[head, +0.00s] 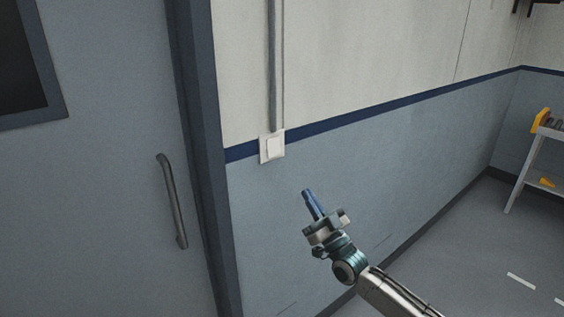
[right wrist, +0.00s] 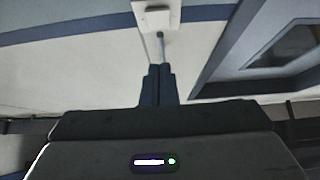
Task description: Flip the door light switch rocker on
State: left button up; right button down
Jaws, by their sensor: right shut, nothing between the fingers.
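The light switch (head: 272,148) is a white square plate with a raised rocker on the wall just right of the door frame, at the height of the blue stripe. In the right wrist view the switch (right wrist: 158,16) is at the top centre, beyond the fingertips. Which way the rocker is tipped cannot be told. My right gripper (head: 308,194) is below and to the right of the switch in the head view, apart from it. Its blue fingers (right wrist: 158,70) are together and hold nothing. My left gripper is in neither view.
A grey door (head: 95,190) with a vertical bar handle (head: 172,200) stands at the left in a dark blue frame (head: 205,160). A grey conduit (head: 273,65) runs up the wall from the switch. A shelf unit (head: 526,165) with orange items stands at the far right. The wall around the switch is otherwise clear.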

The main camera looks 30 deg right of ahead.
jog(key=shift+w, duration=0.1)
jog(key=p, duration=0.2)
send_near(275, 151)
notch_tip(275, 151, up, 4)
jog(key=w, duration=0.3)
jog(key=shift+w+a, duration=0.2)
jog(key=shift+w+f, duration=0.15)
jog(key=shift+w, duration=0.4)
